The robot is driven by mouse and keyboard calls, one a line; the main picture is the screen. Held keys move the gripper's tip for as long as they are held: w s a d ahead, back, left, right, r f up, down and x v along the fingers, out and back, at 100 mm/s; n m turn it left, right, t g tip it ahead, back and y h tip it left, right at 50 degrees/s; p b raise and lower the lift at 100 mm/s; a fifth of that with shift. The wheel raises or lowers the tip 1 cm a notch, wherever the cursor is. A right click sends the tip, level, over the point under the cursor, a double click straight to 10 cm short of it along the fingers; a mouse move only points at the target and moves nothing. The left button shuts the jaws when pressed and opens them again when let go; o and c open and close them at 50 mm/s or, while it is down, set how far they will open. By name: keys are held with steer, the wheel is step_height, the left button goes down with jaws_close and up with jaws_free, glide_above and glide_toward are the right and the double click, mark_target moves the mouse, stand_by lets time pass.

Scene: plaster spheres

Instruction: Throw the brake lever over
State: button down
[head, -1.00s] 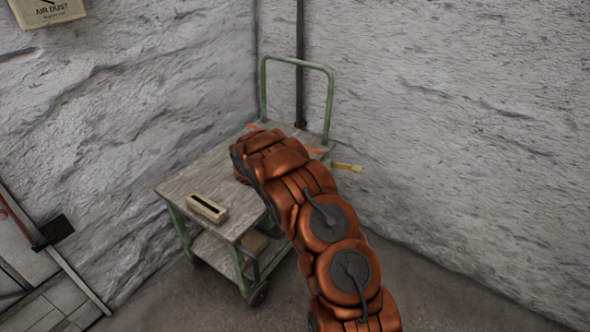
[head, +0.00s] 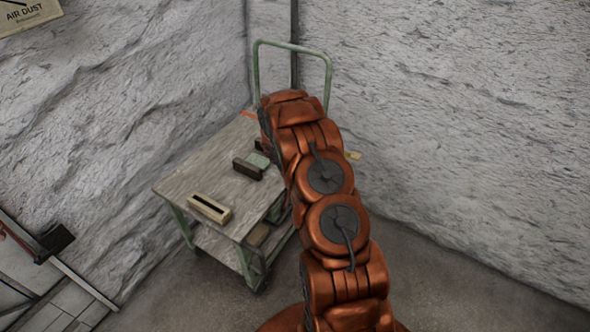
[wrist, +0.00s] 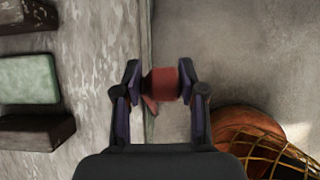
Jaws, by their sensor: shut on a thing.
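The brake lever's red grip (wrist: 163,84) shows in the wrist view, just off the edge of the cart top. My gripper (wrist: 160,78) is shut on it, with one finger on each side. A thin red piece reaches from the grip toward the cart's edge. The cart (head: 178,184) stands in the corner in the head view, with a green push handle (head: 291,46) at its back. In the head view my arm hides the gripper and the lever.
A tan slotted box (head: 210,208) and a dark block beside a green block (head: 259,160) lie on the cart top. A round orange-brown thing under yellow netting (wrist: 250,140) is right of the gripper. Rough walls close in behind; the floor at right is clear.

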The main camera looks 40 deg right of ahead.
steer(key=shift+s+d+f, duration=0.2)
steer(key=shift+s+f, duration=0.2)
steer(key=shift+s, duration=0.25)
steer(key=c, duration=1.1)
jaws_free()
steer(key=shift+o, duration=0.8)
steer(key=shift+d, duration=0.2)
steer(key=shift+o, duration=0.9)
steer(key=shift+w+r, duration=0.1)
steer(key=shift+w, duration=0.05)
steer(key=shift+w+a+r, duration=0.1)
steer(key=shift+w+a, duration=0.05)
steer(key=shift+w, duration=0.1)
steer(key=shift+a+r, duration=0.1)
